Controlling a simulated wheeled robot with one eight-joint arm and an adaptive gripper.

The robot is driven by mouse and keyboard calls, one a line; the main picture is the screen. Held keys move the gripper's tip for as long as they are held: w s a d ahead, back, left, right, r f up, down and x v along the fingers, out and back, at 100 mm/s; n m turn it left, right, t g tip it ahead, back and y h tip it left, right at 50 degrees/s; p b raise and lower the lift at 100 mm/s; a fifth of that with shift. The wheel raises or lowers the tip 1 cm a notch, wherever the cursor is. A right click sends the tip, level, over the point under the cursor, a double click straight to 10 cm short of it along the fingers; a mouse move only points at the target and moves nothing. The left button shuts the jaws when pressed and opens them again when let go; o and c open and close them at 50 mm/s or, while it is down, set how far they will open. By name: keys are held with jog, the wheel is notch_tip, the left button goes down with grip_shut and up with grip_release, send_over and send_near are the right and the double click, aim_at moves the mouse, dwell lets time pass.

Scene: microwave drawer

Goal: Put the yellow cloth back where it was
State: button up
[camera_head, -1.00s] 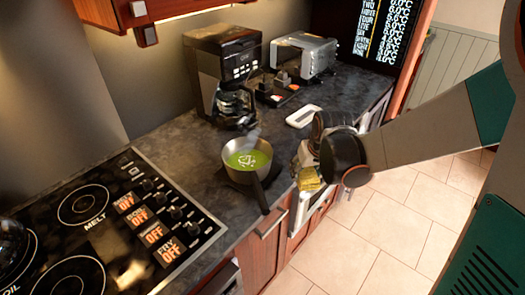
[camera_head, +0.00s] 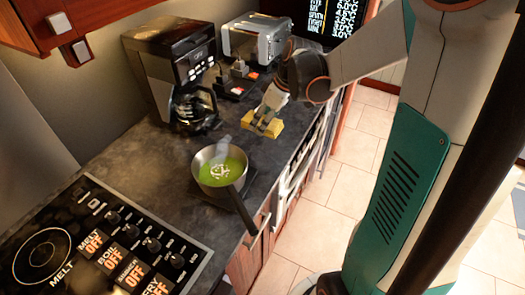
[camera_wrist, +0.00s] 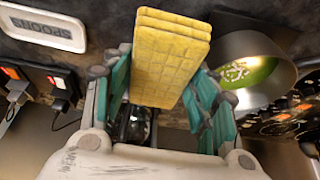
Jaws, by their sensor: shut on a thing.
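The yellow cloth (camera_head: 262,123) is a folded, layered pad with a quilted face. My gripper (camera_head: 258,118) is shut on it and holds it over the dark countertop (camera_head: 165,165), to the right of and behind the pot. In the wrist view the cloth (camera_wrist: 170,60) lies between the two teal fingers of my gripper (camera_wrist: 163,85). I cannot tell whether the cloth touches the counter.
A pot of green soup (camera_head: 220,170) stands close by, its handle pointing to the front edge. A coffee maker (camera_head: 175,65), sockets with plugs (camera_head: 238,75) and a toaster (camera_head: 255,40) stand behind. A white "SPOONS" holder (camera_wrist: 42,26) lies on the counter. The stove (camera_head: 90,245) is at left.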

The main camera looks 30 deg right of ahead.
aim_at(260, 155)
notch_tip(260, 155, down, 13)
jog(key=b, duration=0.3)
jog(key=shift+r, duration=0.25)
jog(key=o, duration=0.7)
jog(key=shift+f+b, duration=0.2)
jog(key=shift+b, duration=0.15)
jog(key=o, duration=0.4)
jog(key=shift+o, duration=0.2)
jog(key=shift+r, duration=0.2)
